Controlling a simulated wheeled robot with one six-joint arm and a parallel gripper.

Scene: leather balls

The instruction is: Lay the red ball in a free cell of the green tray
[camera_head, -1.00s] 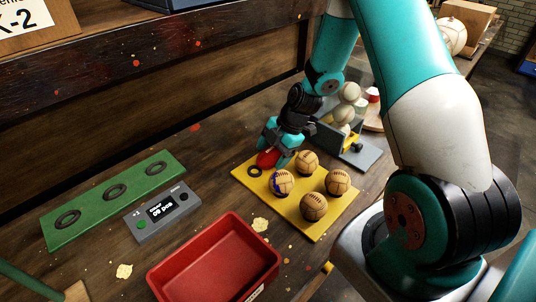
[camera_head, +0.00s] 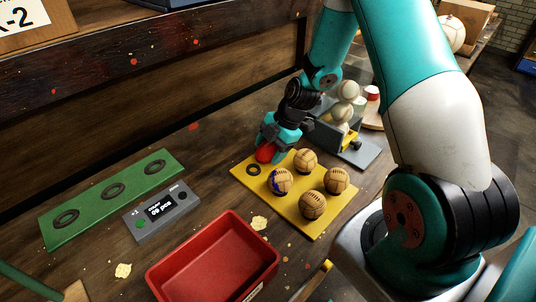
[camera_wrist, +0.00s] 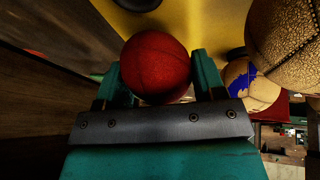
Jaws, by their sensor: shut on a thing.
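The red ball (camera_head: 266,153) is between the fingers of my gripper (camera_head: 277,146), just above the back left part of the yellow tray (camera_head: 312,226). The wrist view shows the red ball (camera_wrist: 155,66) held between both teal fingertips. My gripper is shut on it.
Several tan balls (camera_head: 312,205) sit on the yellow tray, one with blue marks (camera_head: 280,180). An empty ring (camera_head: 253,170) is on its left. A grey counter box (camera_head: 161,211) and a red bin (camera_head: 213,262) stand between the trays. A ball dispenser (camera_head: 345,120) stands behind.

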